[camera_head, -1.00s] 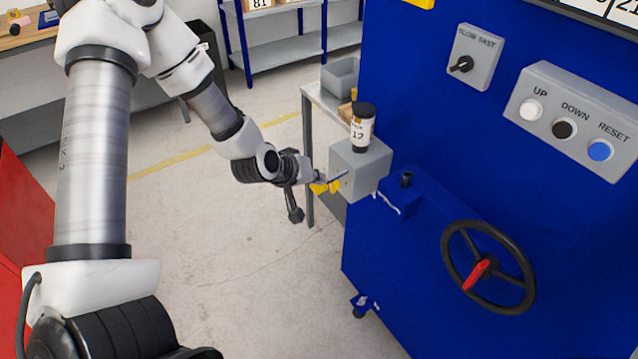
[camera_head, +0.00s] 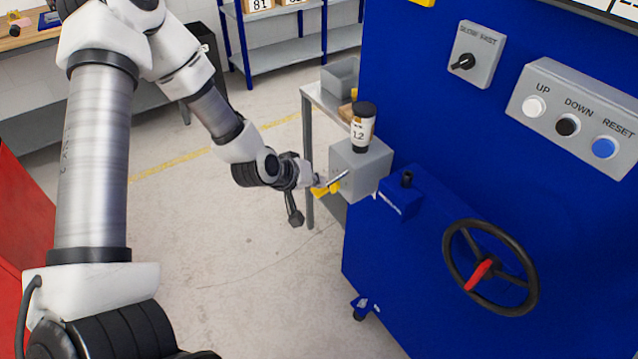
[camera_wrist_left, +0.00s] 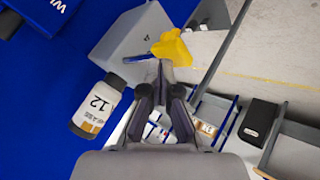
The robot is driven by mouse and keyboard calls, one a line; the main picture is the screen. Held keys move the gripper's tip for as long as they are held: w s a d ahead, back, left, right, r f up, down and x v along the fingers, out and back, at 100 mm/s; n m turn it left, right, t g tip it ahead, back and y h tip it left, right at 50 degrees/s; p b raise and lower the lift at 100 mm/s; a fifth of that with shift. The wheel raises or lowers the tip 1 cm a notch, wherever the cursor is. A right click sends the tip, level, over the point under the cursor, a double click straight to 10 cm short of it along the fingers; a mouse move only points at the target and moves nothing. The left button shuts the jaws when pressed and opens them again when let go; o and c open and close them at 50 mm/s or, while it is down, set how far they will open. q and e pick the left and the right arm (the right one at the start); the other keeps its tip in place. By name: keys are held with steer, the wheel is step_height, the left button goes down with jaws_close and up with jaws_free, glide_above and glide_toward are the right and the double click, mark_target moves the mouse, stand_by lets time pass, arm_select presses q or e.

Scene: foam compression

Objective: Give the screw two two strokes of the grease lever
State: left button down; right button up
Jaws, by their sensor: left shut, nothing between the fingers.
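The grease unit is a grey box (camera_head: 360,168) on the side of the blue machine, with a bottle labelled 12 (camera_head: 362,128) upright on top. A yellow lever part (camera_head: 328,189) with a thin pale rod shows at the box's near left side. The wrist view shows the yellow part (camera_wrist_left: 172,47), the box (camera_wrist_left: 135,45) and the bottle (camera_wrist_left: 97,108). My left gripper (camera_head: 314,183) is shut and empty, its fingertips right at the yellow part. I cannot tell whether they touch it. My right gripper is out of view. No label naming screw two is readable.
A small table with a grey bin (camera_head: 340,75) stands behind the box. The floor below my left arm is clear.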

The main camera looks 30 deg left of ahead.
arm_select(q)
steer(key=shift+f, duration=0.2)
stand_by(0.6)
steer(key=shift+r+p, duration=1.45)
steer(key=shift+r, duration=0.3)
step_height(320, 180, up, 5)
steer(key=p, duration=0.4)
